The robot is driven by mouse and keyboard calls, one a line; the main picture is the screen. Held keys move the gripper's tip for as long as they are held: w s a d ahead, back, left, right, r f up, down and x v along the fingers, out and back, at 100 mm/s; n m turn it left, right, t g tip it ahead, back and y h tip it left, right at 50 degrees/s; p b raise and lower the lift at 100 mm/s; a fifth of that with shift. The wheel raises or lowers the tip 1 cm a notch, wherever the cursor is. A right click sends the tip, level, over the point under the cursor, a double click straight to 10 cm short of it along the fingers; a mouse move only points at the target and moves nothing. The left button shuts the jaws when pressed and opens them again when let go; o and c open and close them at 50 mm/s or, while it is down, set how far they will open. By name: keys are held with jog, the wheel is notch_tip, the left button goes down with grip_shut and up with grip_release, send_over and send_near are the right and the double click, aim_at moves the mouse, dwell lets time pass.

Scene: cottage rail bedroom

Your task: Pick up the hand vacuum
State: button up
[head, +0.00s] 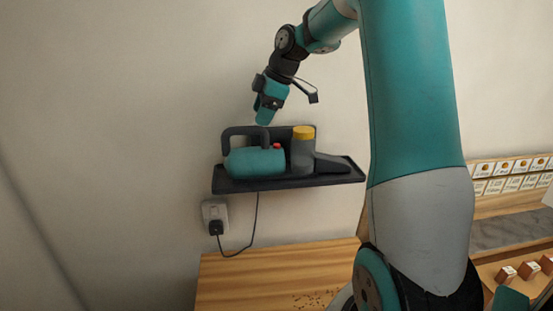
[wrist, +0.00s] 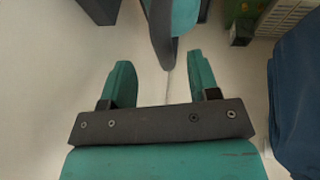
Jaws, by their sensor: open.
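The hand vacuum (head: 254,163) lies on a dark wall shelf in the head view. It has a teal body, a dark loop handle (head: 240,131), a red button, a grey cup with a yellow cap and a dark nozzle pointing right. My gripper (head: 264,118) appears just above the handle in the picture; its depth from the vacuum is hard to tell. In the wrist view my gripper (wrist: 161,78) has its two teal fingers spread with nothing between them. A teal and dark shape at that view's top edge cannot be identified surely.
The dark shelf (head: 290,183) has a raised rim. A cord (head: 250,238) hangs below it to a plugged wall socket (head: 214,211). A wooden surface (head: 260,278) with scattered crumbs (head: 316,298) lies below. A dark blue thing (wrist: 297,100) fills the wrist view's right side.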

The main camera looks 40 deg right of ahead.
aim_at(253, 129)
jog(key=shift+a+p+x, duration=0.1)
jog(key=shift+p+x, duration=0.6)
jog(key=shift+x, duration=0.8)
jog(key=shift+a+p+x, duration=0.15)
jog(key=shift+p+x, duration=0.55)
jog(key=shift+x, duration=0.85)
jog(key=c, duration=1)
jog(key=shift+r, duration=0.1)
grip_shut()
jog(key=shift+r, duration=0.1)
